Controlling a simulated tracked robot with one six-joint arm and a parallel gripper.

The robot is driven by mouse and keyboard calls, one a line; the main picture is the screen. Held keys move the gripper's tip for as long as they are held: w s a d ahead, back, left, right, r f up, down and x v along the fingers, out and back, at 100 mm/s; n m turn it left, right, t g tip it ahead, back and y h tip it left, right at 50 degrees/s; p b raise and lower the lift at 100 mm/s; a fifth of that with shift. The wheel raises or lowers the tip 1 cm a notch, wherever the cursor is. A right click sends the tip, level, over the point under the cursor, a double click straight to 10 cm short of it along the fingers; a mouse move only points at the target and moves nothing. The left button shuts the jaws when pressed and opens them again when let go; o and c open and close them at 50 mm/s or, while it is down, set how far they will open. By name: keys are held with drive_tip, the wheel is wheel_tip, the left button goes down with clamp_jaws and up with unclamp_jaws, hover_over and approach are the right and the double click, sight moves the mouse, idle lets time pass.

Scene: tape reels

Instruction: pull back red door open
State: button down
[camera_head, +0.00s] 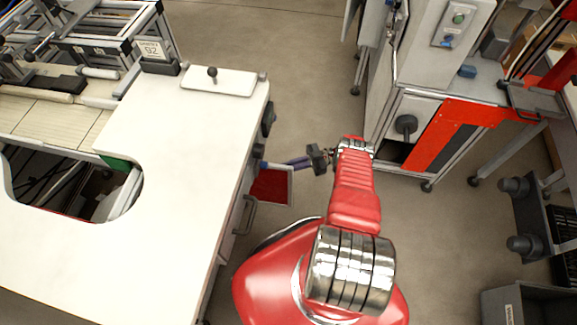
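A small red door-like panel (271,186) with a light edge stands out from the right side of the white-topped workbench (170,230), at a lower level. Most of it is hidden under the bench top, and I cannot tell how far it stands open. My red arm reaches up from the bottom of the picture. I cannot tell whether the fingers touch the panel or hold anything. Their gap is too small to make out.
A grey bar handle (245,214) and dark knobs (268,119) stick out from the bench's right side. A grey machine with a red-orange panel (440,135) stands at the right. A grey bin (525,305) is at lower right. The floor (310,85) between bench and machine is clear.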

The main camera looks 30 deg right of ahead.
drive_tip(key=c, duration=1.8)
unclamp_jaws()
drive_tip(key=shift+c, duration=0.2)
drive_tip(key=shift+r, duration=0.1)
